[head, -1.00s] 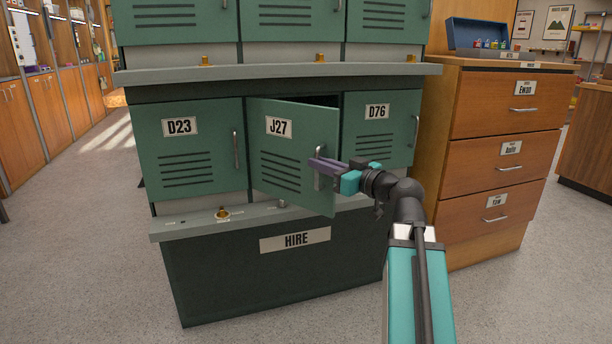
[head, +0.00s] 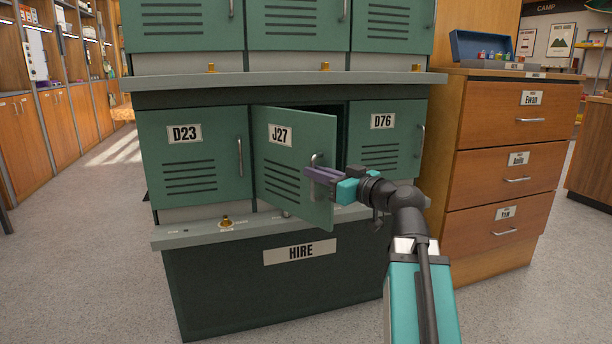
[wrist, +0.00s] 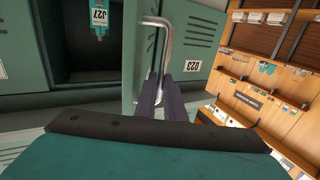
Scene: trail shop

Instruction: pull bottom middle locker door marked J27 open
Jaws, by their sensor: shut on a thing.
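The green locker door marked J27 (head: 292,165) is in the middle of the lower row in the head view. It is hinged at its left edge and stands partly open, its right edge swung out towards me. My gripper (head: 312,174) is shut on the door's metal handle (head: 316,160) near the free edge. In the wrist view the purple fingers (wrist: 162,95) close around the lower part of the handle (wrist: 166,40). The dark locker inside (wrist: 88,50) shows left of the door there, with a tag reading J27 (wrist: 98,14) hanging in it.
Shut doors D23 (head: 195,155) and D76 (head: 385,140) flank the open one. A grey ledge (head: 190,237) runs below, above the HIRE panel (head: 300,253). Wooden drawers (head: 510,160) stand close on the right. The floor in front at left (head: 80,270) is clear.

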